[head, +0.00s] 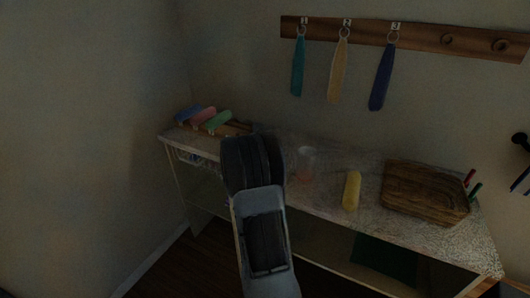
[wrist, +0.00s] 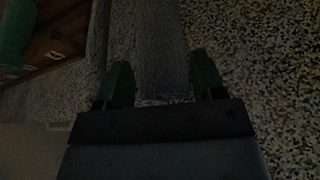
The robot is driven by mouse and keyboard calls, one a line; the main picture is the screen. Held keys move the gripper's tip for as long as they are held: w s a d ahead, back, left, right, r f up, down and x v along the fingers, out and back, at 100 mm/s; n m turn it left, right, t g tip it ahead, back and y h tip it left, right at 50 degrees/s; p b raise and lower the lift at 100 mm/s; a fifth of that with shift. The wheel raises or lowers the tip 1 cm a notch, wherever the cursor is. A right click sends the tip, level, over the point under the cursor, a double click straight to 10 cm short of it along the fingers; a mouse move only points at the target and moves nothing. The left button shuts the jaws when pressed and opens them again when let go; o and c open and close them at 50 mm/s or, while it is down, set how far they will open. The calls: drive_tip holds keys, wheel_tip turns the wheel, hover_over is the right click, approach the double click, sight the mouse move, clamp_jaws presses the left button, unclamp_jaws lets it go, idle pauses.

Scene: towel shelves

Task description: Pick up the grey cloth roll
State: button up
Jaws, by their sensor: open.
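The grey cloth roll (wrist: 160,45) lies on the speckled shelf top in the wrist view, running away from my gripper. My gripper (wrist: 163,82) is open, with one green fingertip on each side of the roll's near end. I cannot tell whether the fingers touch it or how far down they reach. In the head view my arm hides the grey roll and the gripper.
A wooden rack (wrist: 55,45) with a green roll (wrist: 14,32) is close on the left. Blue (head: 188,114), pink (head: 203,118) and green rolls show in the head view. A yellow roll (head: 352,190) and a wooden block (head: 425,190) stand right. Towels hang above.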

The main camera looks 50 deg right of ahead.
drive_tip(key=shift+c, duration=0.3)
drive_tip(key=c, duration=0.5)
